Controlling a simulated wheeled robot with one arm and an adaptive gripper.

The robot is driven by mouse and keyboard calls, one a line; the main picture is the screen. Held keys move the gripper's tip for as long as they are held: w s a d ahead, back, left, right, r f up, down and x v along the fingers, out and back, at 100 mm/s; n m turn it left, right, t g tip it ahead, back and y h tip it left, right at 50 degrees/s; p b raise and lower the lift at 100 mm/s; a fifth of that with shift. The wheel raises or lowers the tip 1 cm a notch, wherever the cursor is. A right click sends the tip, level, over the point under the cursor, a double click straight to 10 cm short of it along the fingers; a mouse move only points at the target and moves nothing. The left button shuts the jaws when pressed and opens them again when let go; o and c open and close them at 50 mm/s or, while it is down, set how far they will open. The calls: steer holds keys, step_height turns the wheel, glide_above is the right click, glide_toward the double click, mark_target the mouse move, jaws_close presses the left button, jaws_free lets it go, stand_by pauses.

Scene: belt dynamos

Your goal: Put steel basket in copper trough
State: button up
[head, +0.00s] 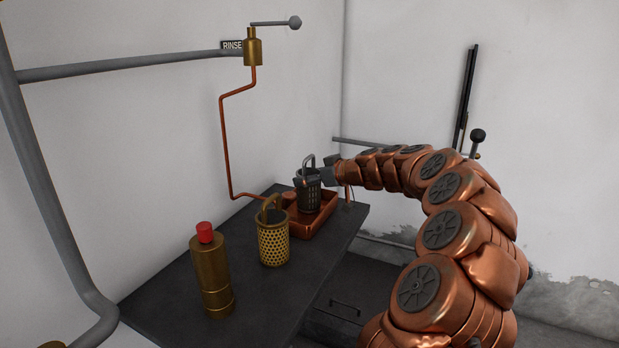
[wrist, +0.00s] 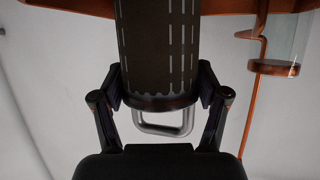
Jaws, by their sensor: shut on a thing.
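The steel basket (head: 311,194), dark and slotted with a loop handle, is upright at the copper trough (head: 304,229) at the far end of the dark bench. Its lower end overlaps the trough's inside; I cannot tell whether it touches the floor of it. My gripper (head: 314,178) is shut on the basket near its rim, coming from the right. In the wrist view the basket (wrist: 157,50) sits between the fingers of my gripper (wrist: 160,92), with its grey handle towards the palm. A copper edge of the trough (wrist: 70,6) shows at the top.
A perforated brass basket (head: 273,243) stands on the bench (head: 175,284) just in front of the trough. A brass bottle with a red cap (head: 211,270) stands nearer. A copper pipe (head: 224,135) runs down from the RINSE valve (head: 253,47) to the trough.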

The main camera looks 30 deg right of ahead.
steer(key=shift+f, duration=0.1)
steer(key=o, duration=1.5)
steer(key=shift+c, duration=0.2)
steer(key=shift+r, duration=0.3)
steer(key=b+v, duration=0.1)
steer(key=v, duration=1.1)
steer(key=shift+f, duration=0.1)
